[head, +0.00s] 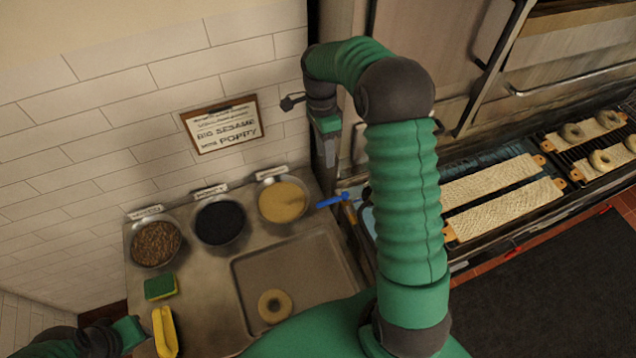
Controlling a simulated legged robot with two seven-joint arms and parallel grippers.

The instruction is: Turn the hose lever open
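A blue lever (332,199) sticks out at the right end of the steel counter, beside the kettle's edge; I take it for the hose lever. My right arm reaches up across the middle of the head view and bends down at the wall. My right gripper (328,155) hangs above the blue lever and looks apart from it. Its fingers are dark and small, so their opening is unclear. My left gripper (128,333) is at the bottom left, partly cut off, close to a yellow object (165,332). Whether it holds that object is unclear.
The steel counter (205,290) bears bowls of brown seeds (156,243), black seeds (220,220) and pale seeds (282,201), a green sponge (160,287) and a bagel (274,306) in a recess. Bagel boards (505,208) lie at right. A sign (222,127) is on the tiled wall.

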